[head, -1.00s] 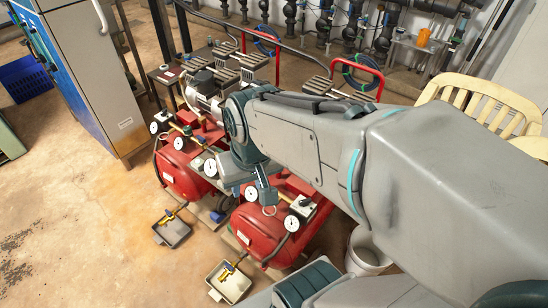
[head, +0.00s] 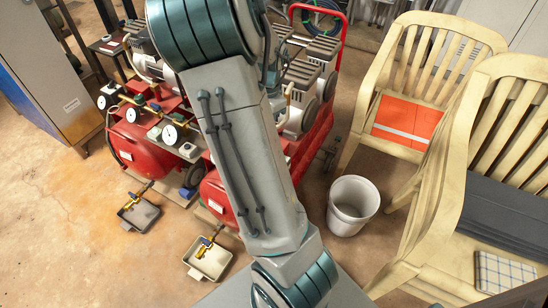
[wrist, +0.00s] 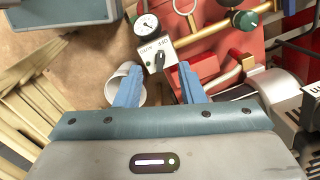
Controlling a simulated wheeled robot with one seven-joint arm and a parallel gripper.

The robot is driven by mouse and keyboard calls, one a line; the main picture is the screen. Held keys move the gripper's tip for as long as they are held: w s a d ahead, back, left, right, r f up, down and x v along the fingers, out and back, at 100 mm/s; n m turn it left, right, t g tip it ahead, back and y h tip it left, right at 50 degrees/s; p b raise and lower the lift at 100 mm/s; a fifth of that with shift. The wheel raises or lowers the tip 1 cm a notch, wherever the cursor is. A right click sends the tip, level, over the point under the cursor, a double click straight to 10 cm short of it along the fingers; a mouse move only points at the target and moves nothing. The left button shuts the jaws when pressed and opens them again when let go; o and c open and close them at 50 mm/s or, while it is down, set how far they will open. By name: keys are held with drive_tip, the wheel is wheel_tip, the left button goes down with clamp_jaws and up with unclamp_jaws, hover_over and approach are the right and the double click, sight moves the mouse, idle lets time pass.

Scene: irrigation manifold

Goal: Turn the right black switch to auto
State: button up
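In the wrist view, a black switch (wrist: 159,61) sits on a small light-grey box (wrist: 155,50) with dark lettering, too small to read surely. A white-faced gauge (wrist: 147,27) is just above the box. My gripper (wrist: 158,68) is open, with its blue fingers apart on either side of the switch in the picture. No contact shows, and I cannot tell the remaining distance. In the head view, my arm hides the gripper and this switch. The left red compressor (head: 130,150) shows two grey switch boxes there; the right red compressor (head: 215,195) is partly covered by my arm.
A white bucket (head: 353,204) stands on the floor right of my arm. Cream chairs (head: 455,190) crowd the right side. Two small trays (head: 209,262) (head: 138,214) lie in front of the compressors. The floor at left is clear.

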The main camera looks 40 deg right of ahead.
drive_tip(key=d+f+b, duration=0.1)
drive_tip(key=f, duration=0.4)
drive_tip(key=d+f+m+b, duration=0.1)
drive_tip(key=d+f+b, duration=0.1)
drive_tip(key=f, duration=0.4)
drive_tip(key=d+f+m+h+b, duration=0.1)
drive_tip(key=f+b, duration=0.1)
drive_tip(key=f, duration=0.4)
drive_tip(key=shift+w+d, duration=0.2)
clamp_jaws()
